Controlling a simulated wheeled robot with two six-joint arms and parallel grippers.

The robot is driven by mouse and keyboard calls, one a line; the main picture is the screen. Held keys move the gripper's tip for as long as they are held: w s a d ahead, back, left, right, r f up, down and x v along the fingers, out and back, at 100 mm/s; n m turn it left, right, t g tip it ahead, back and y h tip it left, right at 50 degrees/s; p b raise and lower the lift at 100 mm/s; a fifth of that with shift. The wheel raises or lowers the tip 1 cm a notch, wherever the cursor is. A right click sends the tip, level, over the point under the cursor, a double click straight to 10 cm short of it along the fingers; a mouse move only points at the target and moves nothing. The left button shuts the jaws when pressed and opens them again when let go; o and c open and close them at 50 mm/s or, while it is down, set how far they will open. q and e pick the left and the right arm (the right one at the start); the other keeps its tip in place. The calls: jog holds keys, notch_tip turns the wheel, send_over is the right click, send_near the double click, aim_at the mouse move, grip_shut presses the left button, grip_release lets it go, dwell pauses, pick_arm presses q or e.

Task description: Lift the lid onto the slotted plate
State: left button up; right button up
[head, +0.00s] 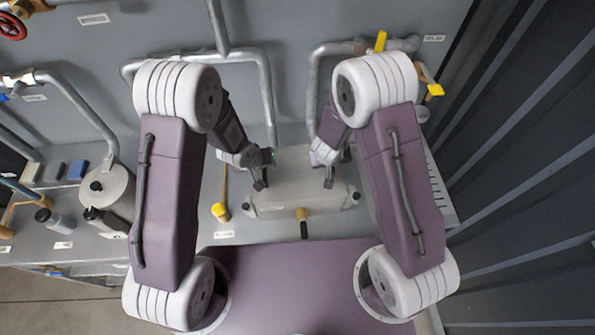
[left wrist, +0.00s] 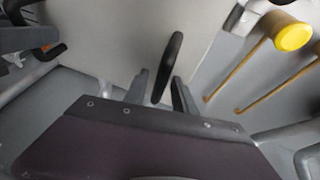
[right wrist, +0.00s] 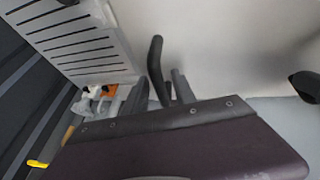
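The lid (head: 300,190) is a wide light-grey slab with black handles, lying on the grey bench in front of me. My left gripper (head: 264,172) is at its left side; in the left wrist view a black handle (left wrist: 168,62) stands between the spread fingers. My right gripper (head: 332,170) is at its right side; in the right wrist view the other handle (right wrist: 156,62) stands between the spread fingers. Gaps show beside both handles. The slotted plate (right wrist: 80,42), pale with dark slots, lies beside the lid; in the head view (head: 440,190) my right arm partly hides it.
A yellow-headed tool (head: 221,211) lies left of the lid, and another yellow-and-black handle (head: 302,222) is at its front edge. Grey pipes (head: 265,90) rise behind. A round canister (head: 108,192) stands at left. A dark ribbed wall (head: 530,180) closes the right side.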

pick_arm(q)
grip_shut()
pick_arm(e)
grip_shut()
jog(key=shift+w, duration=0.1)
dwell(0.8)
